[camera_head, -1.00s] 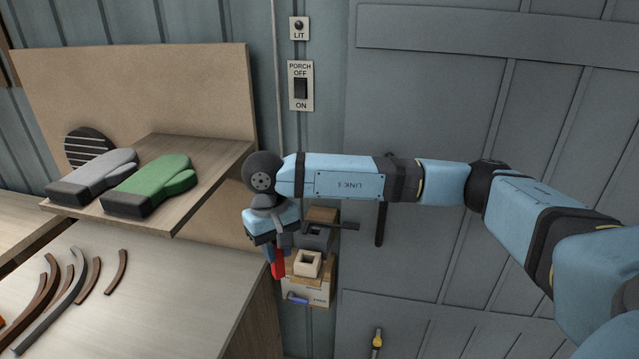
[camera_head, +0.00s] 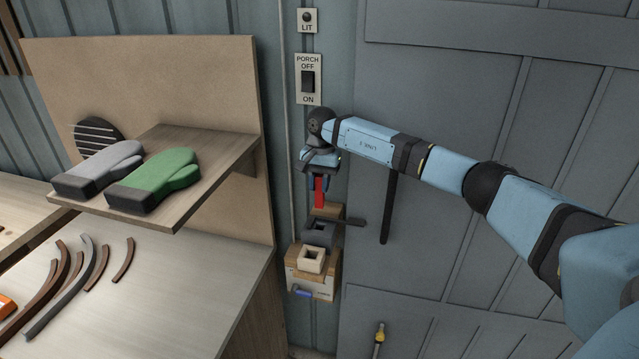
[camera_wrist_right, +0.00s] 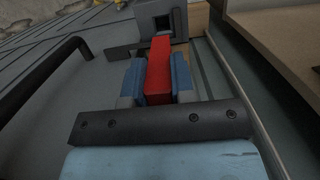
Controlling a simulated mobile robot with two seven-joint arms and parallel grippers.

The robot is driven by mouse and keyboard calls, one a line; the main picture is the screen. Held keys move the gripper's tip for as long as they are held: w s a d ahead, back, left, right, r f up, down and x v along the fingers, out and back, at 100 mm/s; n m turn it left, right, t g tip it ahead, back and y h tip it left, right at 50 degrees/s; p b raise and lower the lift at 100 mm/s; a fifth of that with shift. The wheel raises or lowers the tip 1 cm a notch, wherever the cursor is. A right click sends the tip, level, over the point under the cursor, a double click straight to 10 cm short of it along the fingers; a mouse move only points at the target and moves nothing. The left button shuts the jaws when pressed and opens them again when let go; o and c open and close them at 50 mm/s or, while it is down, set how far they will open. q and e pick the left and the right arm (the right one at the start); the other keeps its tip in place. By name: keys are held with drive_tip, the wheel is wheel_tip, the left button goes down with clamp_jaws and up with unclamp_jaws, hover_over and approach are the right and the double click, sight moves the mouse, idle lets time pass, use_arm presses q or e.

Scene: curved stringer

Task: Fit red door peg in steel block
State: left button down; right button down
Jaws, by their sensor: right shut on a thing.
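My right gripper (camera_head: 318,184) is shut on the red door peg (camera_head: 320,194), which points down. The peg is above the dark grey steel block (camera_head: 318,236) on the wall by the door, apart from it in the head view. In the right wrist view the red peg (camera_wrist_right: 158,72) sits between the blue finger pads of the gripper (camera_wrist_right: 157,78). Beyond its far end is the grey block (camera_wrist_right: 177,20) with a square dark hole. My left gripper is not in view.
A pale wooden block with a square hole (camera_head: 311,259) stands just in front of the steel block. A dark door handle (camera_head: 388,207) is to the right. A shelf (camera_head: 230,165) with gloves and a workbench (camera_head: 200,265) with curved strips lie to the left.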

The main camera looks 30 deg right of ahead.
sight(320, 208)
drive_tip(key=shift+f+b, duration=0.2)
drive_tip(key=shift+b, duration=0.25)
wheel_tip(320, 208, down, 5)
drive_tip(key=b, duration=0.3)
drive_tip(key=shift+b, duration=0.35)
drive_tip(key=shift+f, duration=0.2)
drive_tip(key=shift+b, duration=0.75)
idle(1.0)
drive_tip(key=shift+s+f+b, duration=0.1)
drive_tip(key=shift+f+b, duration=1.85)
drive_tip(key=shift+f, duration=0.85)
drive_tip(key=c, duration=0.9)
unclamp_jaws()
